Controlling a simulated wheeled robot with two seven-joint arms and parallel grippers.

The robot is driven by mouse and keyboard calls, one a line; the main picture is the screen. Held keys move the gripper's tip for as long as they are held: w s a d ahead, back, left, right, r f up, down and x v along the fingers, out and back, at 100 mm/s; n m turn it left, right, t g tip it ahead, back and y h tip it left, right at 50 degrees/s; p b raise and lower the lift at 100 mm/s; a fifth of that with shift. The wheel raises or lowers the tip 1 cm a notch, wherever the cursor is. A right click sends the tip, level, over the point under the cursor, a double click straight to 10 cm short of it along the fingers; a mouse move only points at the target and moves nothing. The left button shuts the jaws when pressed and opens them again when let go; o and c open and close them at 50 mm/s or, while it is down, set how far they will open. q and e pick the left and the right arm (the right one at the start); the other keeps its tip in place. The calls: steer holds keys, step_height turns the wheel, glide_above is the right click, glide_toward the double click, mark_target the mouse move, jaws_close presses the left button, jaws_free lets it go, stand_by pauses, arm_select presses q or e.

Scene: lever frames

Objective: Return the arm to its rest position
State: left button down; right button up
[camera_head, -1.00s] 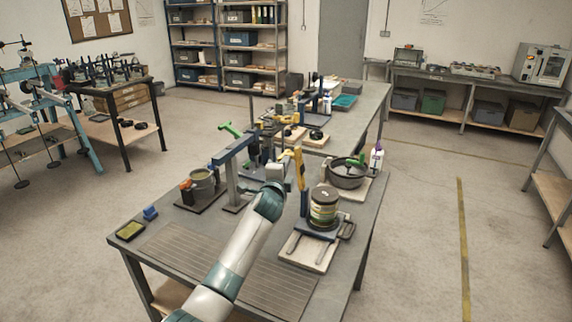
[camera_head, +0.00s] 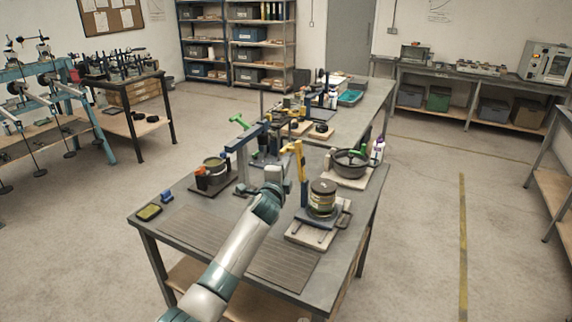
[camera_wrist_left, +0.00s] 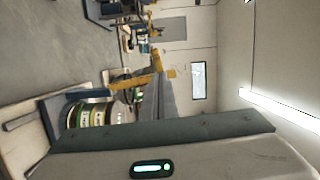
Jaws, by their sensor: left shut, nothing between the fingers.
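My left arm reaches in from the bottom of the head view over the front table (camera_head: 190,245). My left gripper (camera_head: 276,172) is at its far end, close to a yellow and blue lever stand (camera_head: 303,172). It is shut with nothing seen in it; whether it touches the stand is unclear. The left wrist view is turned sideways and shows the yellow lever (camera_wrist_left: 138,80) and a banded round canister (camera_wrist_left: 92,117) beyond my wrist housing. In the head view the canister (camera_head: 322,198) stands on a pale base right of the gripper. My right gripper is not in view.
A blue post stand (camera_head: 240,158) and a grey pot (camera_head: 213,170) stand left of the gripper. A dark round pan (camera_head: 349,163) and a white bottle (camera_head: 378,149) are at the right. The ribbed mat (camera_head: 215,232) at the table's front left is clear.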

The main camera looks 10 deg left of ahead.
arm_select(q)
steer(key=s+a+f+n+g+y, duration=0.1)
steer(key=s+a+f+n+g, duration=0.15)
steer(key=s+f, duration=0.6)
steer(key=s+a+f+n+g, duration=0.15)
steer(key=s+f+n, duration=0.25)
steer(key=s+f, duration=0.5)
steer(key=s+a+f+n+g+y, duration=0.1)
steer(key=s+a+f+n+g, duration=0.15)
steer(key=s+f, duration=0.6)
steer(key=s+a+f+n+g+h, duration=0.15)
steer(key=s+n+g, duration=0.6)
steer(key=s, duration=3.25)
step_height(320, 180, down, 34)
steer(key=s+g+b, duration=0.2)
steer(key=b, duration=0.2)
steer(key=s+a+f+b, duration=0.2)
steer(key=s+f, duration=0.6)
steer(key=f, duration=0.2)
steer(key=s+a+f+b, duration=0.1)
steer(key=s+f+b, duration=0.1)
steer(key=s+f, duration=0.7)
step_height(320, 180, down, 2)
steer(key=shift+s+a+m+g+y, duration=0.3)
steer(key=shift+a+m+g+y, duration=0.05)
steer(key=shift+g, duration=0.05)
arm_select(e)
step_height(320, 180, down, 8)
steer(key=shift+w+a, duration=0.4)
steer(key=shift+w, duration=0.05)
